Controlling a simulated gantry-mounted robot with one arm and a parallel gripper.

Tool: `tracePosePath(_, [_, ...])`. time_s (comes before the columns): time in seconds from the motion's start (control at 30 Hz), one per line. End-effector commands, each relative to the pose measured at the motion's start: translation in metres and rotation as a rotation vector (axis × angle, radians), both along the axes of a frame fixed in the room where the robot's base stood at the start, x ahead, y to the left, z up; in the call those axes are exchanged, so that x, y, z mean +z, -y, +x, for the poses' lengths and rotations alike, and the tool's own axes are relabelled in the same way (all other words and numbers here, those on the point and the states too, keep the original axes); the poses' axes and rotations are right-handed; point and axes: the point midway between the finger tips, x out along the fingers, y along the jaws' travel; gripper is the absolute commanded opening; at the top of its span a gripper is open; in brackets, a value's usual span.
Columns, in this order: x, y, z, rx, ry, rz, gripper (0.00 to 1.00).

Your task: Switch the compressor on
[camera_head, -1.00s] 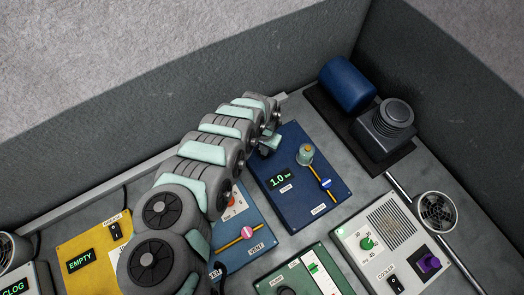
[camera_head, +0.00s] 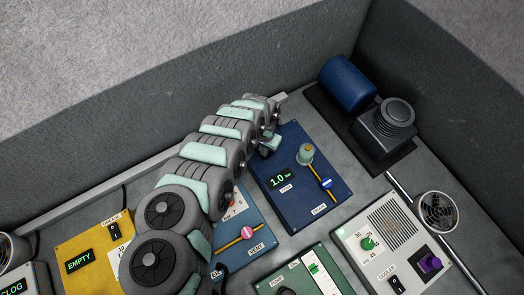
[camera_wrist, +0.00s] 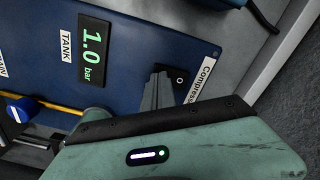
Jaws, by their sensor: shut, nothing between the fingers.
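The compressor panel (camera_head: 300,190) is a blue plate with a green display reading 1.0 bar (camera_wrist: 92,54), labelled TANK. In the wrist view, the Compressor label (camera_wrist: 204,80) lies near the panel's edge. Beside it is a black rocker switch (camera_wrist: 180,79) with an O mark showing; its other half is hidden behind my gripper. My gripper (camera_wrist: 157,92) is shut and empty, with its tips right at the switch. I cannot tell whether they touch it. In the head view, my gripper (camera_head: 270,143) is over the panel's upper left part and hides the switch.
A blue tank (camera_head: 347,84) and a dark motor unit (camera_head: 390,122) stand behind at the right. A vent panel (camera_head: 262,255) and cooler panel (camera_head: 372,215) lie nearby.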

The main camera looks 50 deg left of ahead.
Motion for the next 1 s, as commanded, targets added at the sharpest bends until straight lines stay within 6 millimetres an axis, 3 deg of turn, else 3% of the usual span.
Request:
tracePosePath(0.63, [-0.008, 0.0, 0.0, -0.001, 0.001, 0.0, 0.0])
tracePosePath(1.0, [0.017, 0.0, 0.0, -0.001, -0.001, 0.001, 0.0])
